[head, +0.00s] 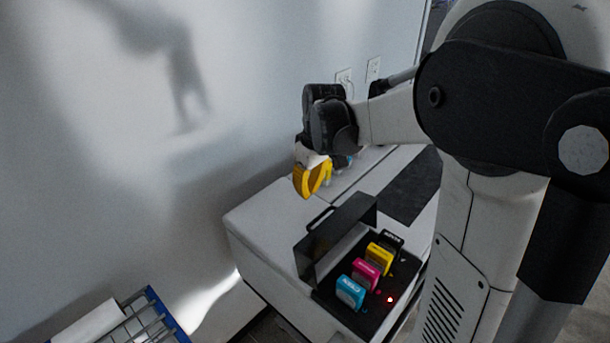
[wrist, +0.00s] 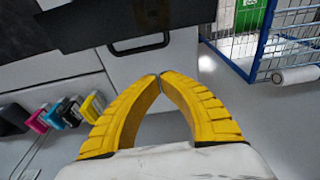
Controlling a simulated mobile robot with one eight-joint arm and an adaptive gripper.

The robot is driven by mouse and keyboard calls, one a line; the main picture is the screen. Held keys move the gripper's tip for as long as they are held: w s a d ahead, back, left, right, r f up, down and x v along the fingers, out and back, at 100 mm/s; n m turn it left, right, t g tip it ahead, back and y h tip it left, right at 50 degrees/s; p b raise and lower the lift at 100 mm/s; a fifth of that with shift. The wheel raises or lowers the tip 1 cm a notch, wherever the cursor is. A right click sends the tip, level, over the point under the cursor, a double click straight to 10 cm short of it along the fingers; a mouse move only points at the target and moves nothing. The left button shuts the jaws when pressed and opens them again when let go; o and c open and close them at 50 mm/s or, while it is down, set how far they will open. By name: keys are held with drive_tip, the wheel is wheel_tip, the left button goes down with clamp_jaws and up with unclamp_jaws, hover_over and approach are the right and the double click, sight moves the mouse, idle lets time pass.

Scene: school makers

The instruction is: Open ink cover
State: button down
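The ink cover (head: 336,236) is a dark panel with a loop handle (head: 320,217). In the head view it stands raised and tilted beside the cartridge bay, which lies exposed. The bay holds a cyan (head: 350,292), a magenta (head: 365,273), a yellow (head: 379,257) and a black cartridge (head: 392,240). My gripper (head: 313,190) has yellow fingers and hangs above the printer, behind and apart from the cover. In the wrist view its fingertips (wrist: 160,76) meet with nothing between them. A dark panel (wrist: 105,22) with a handle (wrist: 138,45) shows just beyond them.
The white printer body (head: 262,222) stands close to a pale wall (head: 90,150). A red light (head: 390,299) glows by the cartridges. A blue-edged wire cart (head: 150,318) stands at lower left; it also shows in the wrist view (wrist: 262,45). The printer's left top is clear.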

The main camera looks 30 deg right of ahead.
sight(313, 221)
wheel_tip(313, 221, down, 10)
drive_tip(key=w+a+b, duration=0.1)
drive_tip(key=shift+s+d+r, duration=0.2)
drive_tip(key=shift+s, duration=0.4)
drive_tip(key=shift+s+d+r, duration=0.15)
drive_tip(key=shift+s+d, duration=0.05)
drive_tip(key=shift+s, duration=0.4)
drive_tip(key=shift+s+d+r, duration=0.2)
drive_tip(key=shift+s, duration=0.4)
drive_tip(key=shift+s+r, duration=0.1)
drive_tip(key=s+r+t, duration=0.1)
drive_tip(key=s+d+r+t, duration=0.1)
drive_tip(key=s, duration=0.1)
drive_tip(key=s+r+y, duration=0.1)
drive_tip(key=shift+s+d+t+p, duration=0.2)
drive_tip(key=shift+d+t+p, duration=0.1)
drive_tip(key=shift+t, duration=0.1)
drive_tip(key=shift+w, duration=0.1)
